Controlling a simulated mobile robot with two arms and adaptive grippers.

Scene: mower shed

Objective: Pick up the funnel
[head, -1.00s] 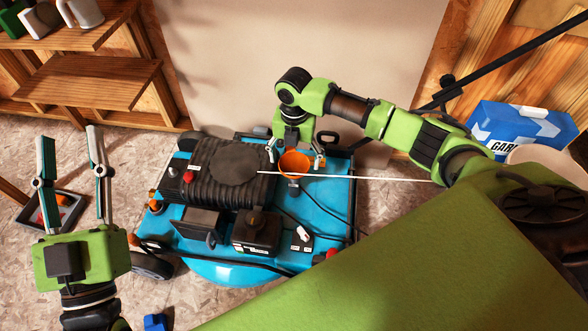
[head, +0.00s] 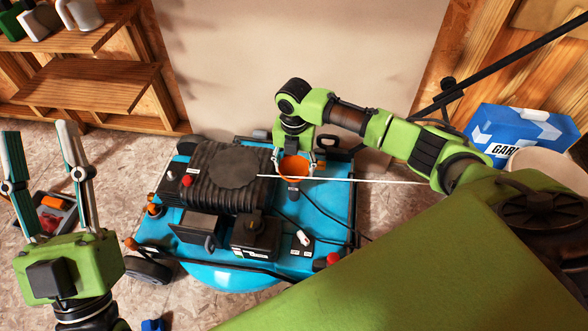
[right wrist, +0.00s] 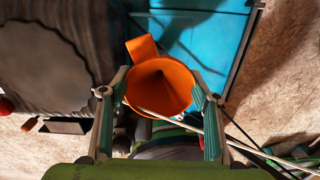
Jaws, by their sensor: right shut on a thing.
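The orange funnel (head: 294,168) sits at the back right part of the blue mower deck, beside the black engine cover. My right gripper (head: 294,171) reaches down over it from behind and is shut on it. In the right wrist view the funnel (right wrist: 160,85) shows its wide mouth and a tab at the upper left, with one finger against each side of the rim. Its spout is hidden there. My left gripper (head: 40,183) is open and empty at the left, above the floor, away from the mower.
The blue mower (head: 225,275) carries a black ribbed engine cover (head: 200,175), cables and a thin pale cord crossing near the funnel. A wooden shelf (head: 90,88) stands back left, a blue box (head: 520,130) at right. A tray with red items lies behind my left gripper.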

